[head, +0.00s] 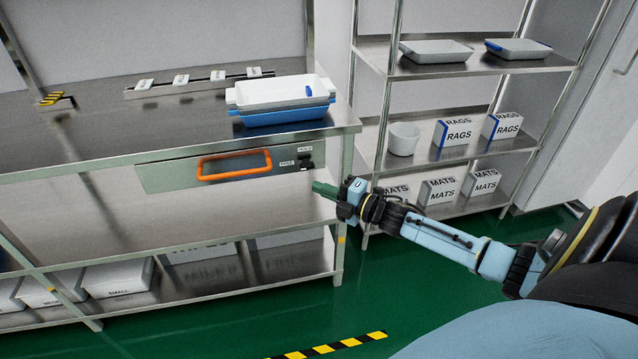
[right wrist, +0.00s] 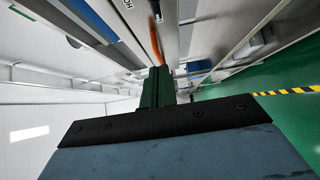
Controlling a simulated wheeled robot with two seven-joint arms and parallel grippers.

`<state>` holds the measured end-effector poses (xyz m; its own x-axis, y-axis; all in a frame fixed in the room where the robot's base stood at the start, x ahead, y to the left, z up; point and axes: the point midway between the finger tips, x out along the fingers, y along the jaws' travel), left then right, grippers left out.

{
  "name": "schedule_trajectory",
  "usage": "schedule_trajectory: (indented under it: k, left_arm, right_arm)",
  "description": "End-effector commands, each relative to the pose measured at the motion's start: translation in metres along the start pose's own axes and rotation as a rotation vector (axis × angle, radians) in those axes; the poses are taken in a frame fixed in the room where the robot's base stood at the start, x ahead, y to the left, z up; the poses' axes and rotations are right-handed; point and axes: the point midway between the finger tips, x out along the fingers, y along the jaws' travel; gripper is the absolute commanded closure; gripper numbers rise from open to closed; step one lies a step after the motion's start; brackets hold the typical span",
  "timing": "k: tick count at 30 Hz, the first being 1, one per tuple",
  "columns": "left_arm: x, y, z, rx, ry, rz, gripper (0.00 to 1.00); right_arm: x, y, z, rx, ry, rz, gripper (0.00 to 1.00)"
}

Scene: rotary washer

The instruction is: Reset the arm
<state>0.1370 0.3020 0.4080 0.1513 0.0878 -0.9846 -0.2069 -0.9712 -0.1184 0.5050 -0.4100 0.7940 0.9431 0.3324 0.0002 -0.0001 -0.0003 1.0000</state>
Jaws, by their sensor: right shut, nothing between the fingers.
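My right arm reaches in from the right in the head view. Its gripper (head: 318,187) has green fingers that are shut and empty. They point left, just in front of the workbench and to the lower right of the drawer panel (head: 180,180) with its orange handle (head: 235,165). The gripper looks apart from the panel. In the right wrist view the shut green fingers (right wrist: 158,85) stand in the middle, and the orange handle (right wrist: 155,42) shows beyond them. My left gripper is not in view.
A steel workbench (head: 60,140) carries stacked white and blue trays (head: 282,95) at its right end. A dark switch (head: 305,162) sits beside the handle. A steel shelf rack (head: 480,152) with boxes stands behind my right arm. Green floor (head: 400,290) lies open in front.

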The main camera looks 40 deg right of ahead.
Motion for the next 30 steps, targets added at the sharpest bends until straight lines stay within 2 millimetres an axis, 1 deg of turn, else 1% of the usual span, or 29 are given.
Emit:
schedule_trajectory:
  k: [7,9,11,13,14,15,17,18,20,21,22,23,24,26,27,29,30]
  left_arm:
    - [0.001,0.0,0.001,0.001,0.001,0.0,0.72]
    - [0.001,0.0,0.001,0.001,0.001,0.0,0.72]
    - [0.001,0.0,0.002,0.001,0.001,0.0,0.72]
    - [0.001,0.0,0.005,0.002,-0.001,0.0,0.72]
    - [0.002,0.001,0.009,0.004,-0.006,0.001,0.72]
    - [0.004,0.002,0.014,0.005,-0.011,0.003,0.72]
    - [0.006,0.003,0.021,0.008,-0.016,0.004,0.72]
    - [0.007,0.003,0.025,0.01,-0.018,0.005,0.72]
    - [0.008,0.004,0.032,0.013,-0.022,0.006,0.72]
    - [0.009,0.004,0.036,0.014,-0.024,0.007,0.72]
    - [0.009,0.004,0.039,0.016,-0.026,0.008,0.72]
    - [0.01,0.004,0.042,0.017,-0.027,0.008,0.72]
    - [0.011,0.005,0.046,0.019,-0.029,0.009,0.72]
    - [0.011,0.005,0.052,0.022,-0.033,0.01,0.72]
    - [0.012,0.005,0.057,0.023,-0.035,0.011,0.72]
    - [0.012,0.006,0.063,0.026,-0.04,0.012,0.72]
    - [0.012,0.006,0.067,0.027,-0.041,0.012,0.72]
  right_arm:
    - [-0.003,0.0,0.0,-0.001,0.001,0.001,1.0]
    - [-0.004,-0.003,0.0,0.006,-0.004,-0.005,1.0]
    - [-0.007,-0.012,0.001,0.032,-0.022,-0.024,1.0]
    - [-0.014,-0.035,0.004,0.095,-0.065,-0.068,1.0]
    - [-0.019,-0.05,0.004,0.134,-0.093,-0.096,1.0]
    - [-0.028,-0.072,0.005,0.193,-0.136,-0.139,1.0]
    - [-0.045,-0.11,0.003,0.296,-0.211,-0.211,1.0]
    - [-0.059,-0.137,0.0,0.369,-0.267,-0.264,1.0]
    - [-0.083,-0.176,-0.007,0.477,-0.354,-0.341,1.0]
    - [-0.099,-0.201,-0.014,0.544,-0.411,-0.39,1.0]
    - [-0.113,-0.22,-0.02,0.593,-0.454,-0.428,1.0]
    - [-0.127,-0.237,-0.027,0.64,-0.498,-0.465,1.0]
    - [-0.146,-0.259,-0.038,0.701,-0.554,-0.513,1.0]
    - [-0.176,-0.29,-0.056,0.787,-0.64,-0.583,1.0]
    - [-0.196,-0.308,-0.07,0.842,-0.698,-0.629,1.0]
    - [-0.228,-0.334,-0.093,0.918,-0.787,-0.698,1.0]
    - [-0.249,-0.348,-0.109,0.966,-0.846,-0.742,1.0]
